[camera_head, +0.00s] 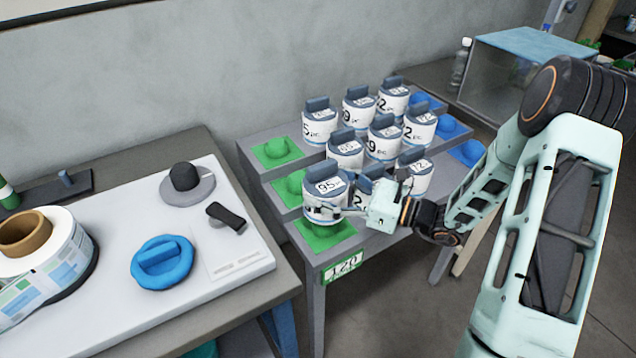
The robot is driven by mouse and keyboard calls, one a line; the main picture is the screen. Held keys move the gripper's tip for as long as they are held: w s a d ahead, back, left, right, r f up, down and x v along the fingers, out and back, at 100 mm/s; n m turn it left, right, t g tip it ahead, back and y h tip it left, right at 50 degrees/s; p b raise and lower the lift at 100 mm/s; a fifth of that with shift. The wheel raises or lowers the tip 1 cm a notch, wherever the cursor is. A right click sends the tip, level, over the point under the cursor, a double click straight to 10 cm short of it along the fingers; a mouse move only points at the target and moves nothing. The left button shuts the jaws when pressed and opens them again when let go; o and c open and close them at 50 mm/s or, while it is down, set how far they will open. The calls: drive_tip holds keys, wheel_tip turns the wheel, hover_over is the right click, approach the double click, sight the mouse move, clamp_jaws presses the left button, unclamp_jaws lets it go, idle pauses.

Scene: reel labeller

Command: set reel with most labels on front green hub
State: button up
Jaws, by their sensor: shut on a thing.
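A white reel with a grey top and handle, marked "95 pc" (322,189), is at the front left of the stepped grey stand. My gripper (335,209) reaches in from the right and is shut on this reel low on its side. The reel is upright over the front green hub (328,236), whose green base shows below it. I cannot tell whether the reel touches the hub. Other labelled reels stand behind: one ending in "5 pc" (319,130), one marked "39" (357,115), one ending in "2" (393,104). Several more fill the middle and front rows.
Green hubs show bare in the middle (291,187) and back (277,151) rows. Blue hubs (467,151) line the right side. A "120" sign (343,268) hangs at the stand's front. A left bench (120,325) holds a label roll (50,265) and blue knob (162,264).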

drive_tip(key=shift+f+b, duration=2.25)
drive_tip(key=shift+f, duration=0.65)
drive_tip(key=shift+f+b, duration=0.35)
drive_tip(key=shift+f, duration=0.25)
drive_tip(key=o, duration=1)
drive_tip(key=shift+d, duration=0.15)
drive_tip(key=p+v, duration=0.1)
drive_tip(key=v, duration=1)
drive_tip(key=shift+f, duration=0.1)
